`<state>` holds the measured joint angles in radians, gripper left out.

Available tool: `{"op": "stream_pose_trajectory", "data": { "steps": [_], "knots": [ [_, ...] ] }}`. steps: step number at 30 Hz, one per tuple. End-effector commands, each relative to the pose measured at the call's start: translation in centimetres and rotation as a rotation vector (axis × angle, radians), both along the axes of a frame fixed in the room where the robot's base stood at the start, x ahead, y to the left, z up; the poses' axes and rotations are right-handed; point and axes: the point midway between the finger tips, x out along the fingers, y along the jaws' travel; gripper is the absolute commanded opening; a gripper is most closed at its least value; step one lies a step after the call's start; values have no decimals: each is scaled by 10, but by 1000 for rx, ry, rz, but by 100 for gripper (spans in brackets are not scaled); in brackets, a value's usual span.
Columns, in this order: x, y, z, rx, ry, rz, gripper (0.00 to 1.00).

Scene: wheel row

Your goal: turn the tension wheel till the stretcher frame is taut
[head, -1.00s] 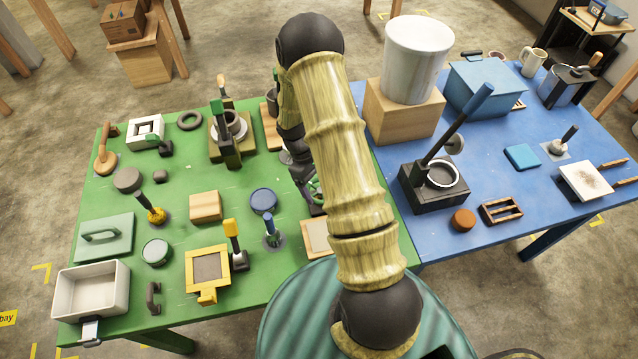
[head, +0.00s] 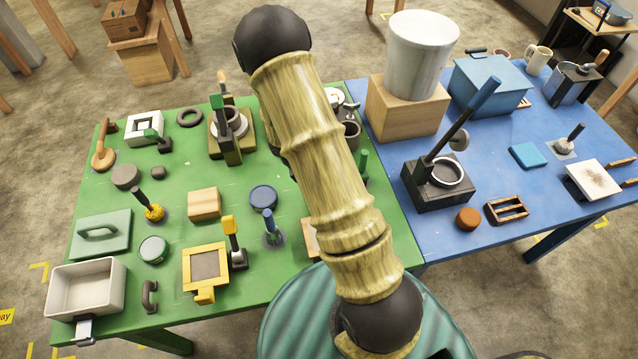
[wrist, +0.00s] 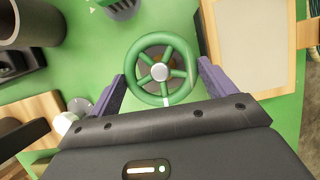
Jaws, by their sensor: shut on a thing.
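The tension wheel (wrist: 161,70) is a green spoked wheel with a grey hub, seen in the wrist view. A white mark shows on its rim at the near side. My gripper (wrist: 162,72) has its two purple fingers on opposite sides of the rim, shut on the wheel. The stretcher frame (wrist: 252,40), a pale panel in a wooden border, lies just right of the wheel. I cannot tell how taut its panel is. In the head view only a strip of the frame (head: 310,238) shows, and my arm hides the wheel and my gripper.
A grey cylinder (wrist: 29,20) and a wooden board (wrist: 28,112) lie left of the wheel in the wrist view. On the green table (head: 185,180), a blue round lid (head: 263,197) and a blue-handled lever (head: 271,228) stand left of my arm. A blue table (head: 465,232) adjoins at right.

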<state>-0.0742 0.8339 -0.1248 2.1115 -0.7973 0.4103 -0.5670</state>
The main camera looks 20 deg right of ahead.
Motion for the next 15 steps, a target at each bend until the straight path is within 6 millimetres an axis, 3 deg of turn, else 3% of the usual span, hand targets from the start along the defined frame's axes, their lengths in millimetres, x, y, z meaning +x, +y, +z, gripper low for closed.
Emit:
{"op": "stream_pose_trajectory", "data": {
  "steps": [15],
  "knots": [
    [2, 2, 0, 4, -5, 55, 60]
  ]
}}
